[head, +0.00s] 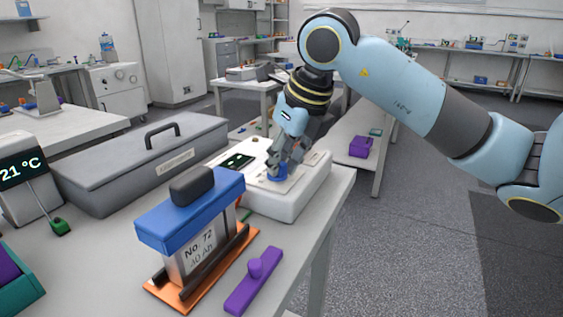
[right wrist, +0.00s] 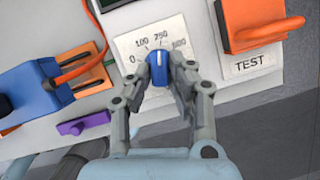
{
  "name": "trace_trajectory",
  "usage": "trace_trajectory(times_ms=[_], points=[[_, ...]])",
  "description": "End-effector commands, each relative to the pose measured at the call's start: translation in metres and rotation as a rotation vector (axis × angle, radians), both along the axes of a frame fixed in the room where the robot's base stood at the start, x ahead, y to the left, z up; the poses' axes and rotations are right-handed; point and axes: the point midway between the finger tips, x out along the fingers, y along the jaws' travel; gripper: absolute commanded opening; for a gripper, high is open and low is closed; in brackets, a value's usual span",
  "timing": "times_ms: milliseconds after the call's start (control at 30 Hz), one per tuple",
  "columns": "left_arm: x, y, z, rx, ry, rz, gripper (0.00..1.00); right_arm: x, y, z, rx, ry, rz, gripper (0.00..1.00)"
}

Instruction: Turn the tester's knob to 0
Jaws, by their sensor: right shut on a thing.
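The tester (head: 318,181) is a white box on the table. Its blue knob (head: 277,174) is on the top face. In the right wrist view the knob (right wrist: 159,70) sits before a dial plate (right wrist: 128,44) marked 0, 100, 250 and 500. The knob's white line points up, at about 250; the 0 mark is to the left. My right gripper (right wrist: 161,75) has its fingers on both sides of the knob and is shut on it. In the head view the gripper (head: 281,165) comes down on it from above. My left gripper is not in view.
A blue-topped block labelled No. 72 (head: 190,226) stands on an orange base (head: 158,292) in front of the tester. A purple bar (head: 252,289) lies by the table edge. A grey lidded case (head: 140,165) is left. An orange lever (right wrist: 258,22) stands by the TEST label.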

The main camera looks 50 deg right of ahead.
Motion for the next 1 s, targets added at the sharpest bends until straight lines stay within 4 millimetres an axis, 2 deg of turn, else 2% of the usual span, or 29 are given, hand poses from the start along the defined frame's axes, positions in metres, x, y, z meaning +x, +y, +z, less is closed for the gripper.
trace_trajectory(times_ms=[367, 1000], points=[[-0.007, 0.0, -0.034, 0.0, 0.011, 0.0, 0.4, 0.001, -0.006, -0.005, -0.007, 0.002, 0.288, 0.0], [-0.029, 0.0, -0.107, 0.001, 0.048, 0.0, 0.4, 0.006, -0.01, -0.005, 0.001, -0.004, 0.896, 0.0]])
